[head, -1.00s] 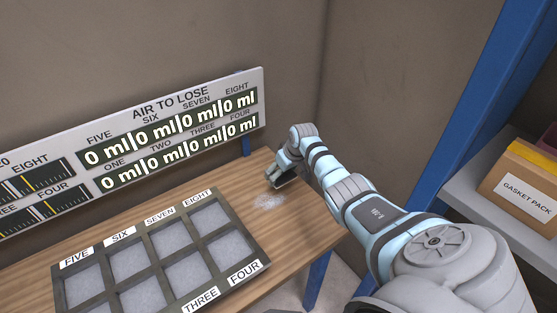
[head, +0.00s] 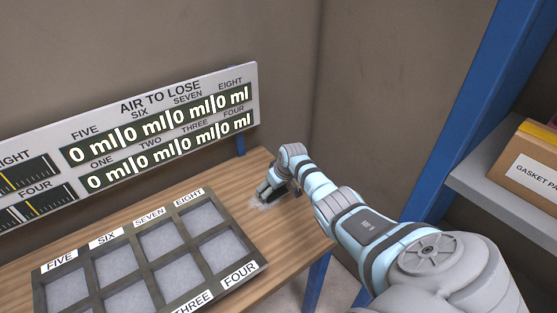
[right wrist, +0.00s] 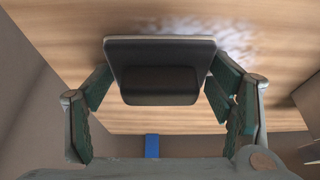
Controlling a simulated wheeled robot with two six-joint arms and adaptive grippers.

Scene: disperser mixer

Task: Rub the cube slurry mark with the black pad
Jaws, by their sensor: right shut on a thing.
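The slurry mark is a pale, whitish smear on the wooden bench top; in the head view (head: 258,203) it shows just left of my right gripper (head: 270,190). In the right wrist view the mark (right wrist: 225,38) lies past the upper right edge of the black pad (right wrist: 160,70). My right gripper is shut on the pad's raised block, with a finger on each side in the wrist view. The pad is at the bench surface, partly over the mark; whether it touches the wood is hard to tell. My left gripper is not in view.
A dark tray (head: 180,243) with labelled compartments of grey-white material sits left of the mark. A display board (head: 160,100) reading "AIR TO LOSE" and 0 ml values stands behind. Blue posts and a shelf with a gasket pack box (head: 532,165) are at the right.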

